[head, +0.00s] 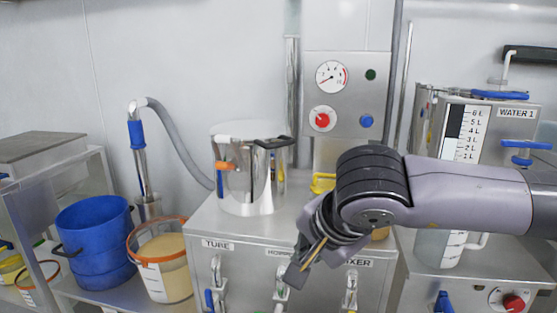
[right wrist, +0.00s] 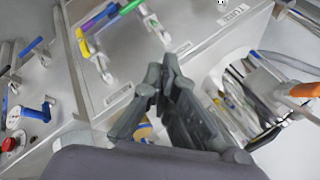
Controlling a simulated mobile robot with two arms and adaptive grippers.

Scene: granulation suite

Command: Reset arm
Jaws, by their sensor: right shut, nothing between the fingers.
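My right arm comes in from the right in the head view and reaches across the front of the steel mixer cabinet (head: 232,262). My right gripper (head: 299,270) points down and to the left in front of the cabinet's labelled top edge. In the right wrist view the right gripper (right wrist: 165,75) has its dark fingers together with nothing between them. My left arm and gripper are not in view.
A steel pot (head: 245,190) stands on the cabinet. Valve handles (head: 350,290) stick out of its front. A blue bucket (head: 95,240) and a tub of pale material (head: 160,265) stand at left. The water tank (head: 462,135) is behind my arm at right.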

